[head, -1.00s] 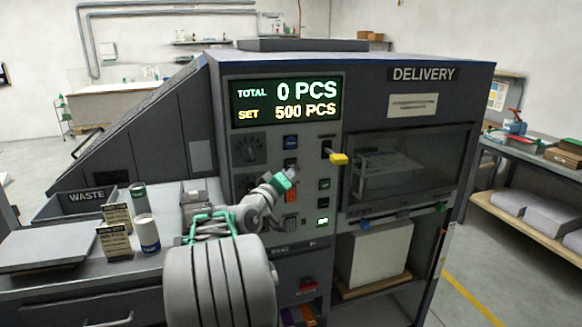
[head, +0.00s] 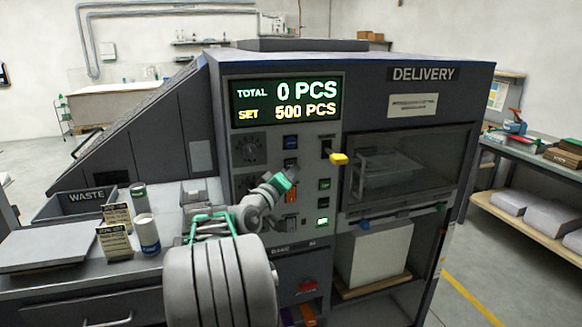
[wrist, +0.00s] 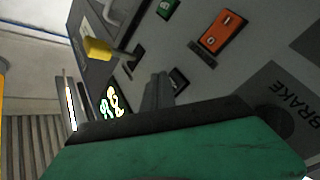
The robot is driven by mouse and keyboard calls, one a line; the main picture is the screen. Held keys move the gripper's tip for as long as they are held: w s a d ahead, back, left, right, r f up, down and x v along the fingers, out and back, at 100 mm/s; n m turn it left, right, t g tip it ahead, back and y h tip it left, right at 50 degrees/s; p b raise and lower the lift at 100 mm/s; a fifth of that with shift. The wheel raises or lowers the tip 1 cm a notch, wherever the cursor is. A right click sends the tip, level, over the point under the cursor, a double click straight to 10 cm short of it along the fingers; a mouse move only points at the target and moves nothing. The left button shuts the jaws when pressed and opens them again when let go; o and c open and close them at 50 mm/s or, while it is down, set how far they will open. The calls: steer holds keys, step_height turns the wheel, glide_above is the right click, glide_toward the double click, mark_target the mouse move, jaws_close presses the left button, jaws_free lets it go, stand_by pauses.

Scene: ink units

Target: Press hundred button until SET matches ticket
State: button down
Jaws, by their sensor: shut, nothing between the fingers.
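The display (head: 285,101) reads TOTAL 0 PCS and SET 500 PCS. My gripper (head: 292,174) is shut and empty, close in front of the control panel (head: 308,148). In the wrist view, its dark fingers (wrist: 158,92) point at the panel beside a small dark button (wrist: 178,80); I cannot tell whether they touch it. Button labels are too small to read, so I cannot tell which is the hundred button.
A yellow-tipped lever (head: 339,158) sticks out right of my gripper. Two cans (head: 147,232) and a waste bin (head: 80,203) are left. The glazed delivery window (head: 405,165) is right.

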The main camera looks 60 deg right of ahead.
steer(key=shift+w+d, duration=0.1)
steer(key=shift+w, duration=0.05)
stand_by(0.5)
steer(key=shift+w+d, duration=0.15)
steer(key=shift+d, duration=0.05)
steer(key=shift+w+d, duration=0.3)
steer(key=shift+w, duration=0.05)
stand_by(0.8)
steer(key=shift+s+a+b, duration=0.1)
steer(key=shift+b, duration=0.25)
steer(key=shift+s+a+b, duration=0.35)
steer(key=shift+s+a, duration=0.15)
steer(key=shift+s+a+b, duration=0.85)
steer(key=shift+s+a, duration=0.95)
